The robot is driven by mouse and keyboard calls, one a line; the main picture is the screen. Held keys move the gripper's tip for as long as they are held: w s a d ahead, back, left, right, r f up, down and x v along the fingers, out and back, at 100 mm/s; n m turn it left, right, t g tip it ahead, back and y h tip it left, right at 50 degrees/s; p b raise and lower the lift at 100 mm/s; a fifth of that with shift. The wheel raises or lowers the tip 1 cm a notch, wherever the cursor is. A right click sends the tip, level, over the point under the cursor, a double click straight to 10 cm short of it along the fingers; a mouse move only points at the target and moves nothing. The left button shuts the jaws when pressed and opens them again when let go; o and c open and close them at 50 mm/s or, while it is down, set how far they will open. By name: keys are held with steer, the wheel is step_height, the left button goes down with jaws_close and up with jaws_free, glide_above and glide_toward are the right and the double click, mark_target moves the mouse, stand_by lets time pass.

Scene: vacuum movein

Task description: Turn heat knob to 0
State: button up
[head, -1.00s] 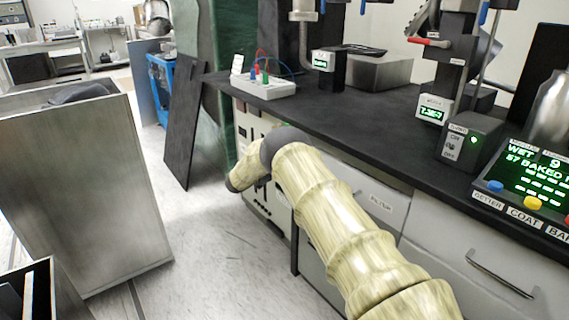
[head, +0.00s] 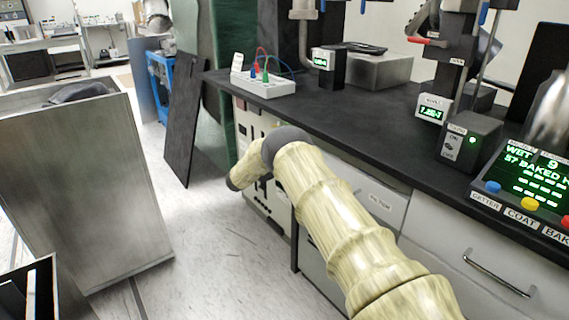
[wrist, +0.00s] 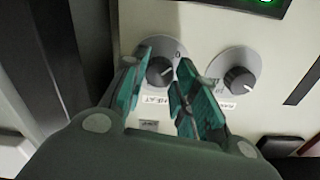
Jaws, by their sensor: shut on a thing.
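The heat knob (wrist: 158,70) is a dark knob on a round pale dial, with a 0 mark at the dial's upper right. A label reading HEAT sits below it, partly covered by my fingers. My gripper (wrist: 164,76) is closed on the heat knob in the wrist view, with one teal finger on each side. The knob's pointer cannot be read clearly. In the head view my arm reaches down to the front panel (head: 247,135) under the counter, and my gripper and the knob cannot be made out there.
A second knob (wrist: 239,80) on a similar dial is close to the right of my fingers. A green display (wrist: 262,2) is above. The black counter (head: 330,125) overhangs the panel. A tall metal bin (head: 85,190) stands left, with clear floor between.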

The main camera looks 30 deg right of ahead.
steer(key=shift+w+a, duration=0.1)
steer(key=o, duration=1)
steer(key=shift+f, duration=0.1)
steer(key=a, duration=0.8)
steer(key=s+a, duration=0.1)
steer(key=a, duration=0.2)
steer(key=shift+a, duration=0.4)
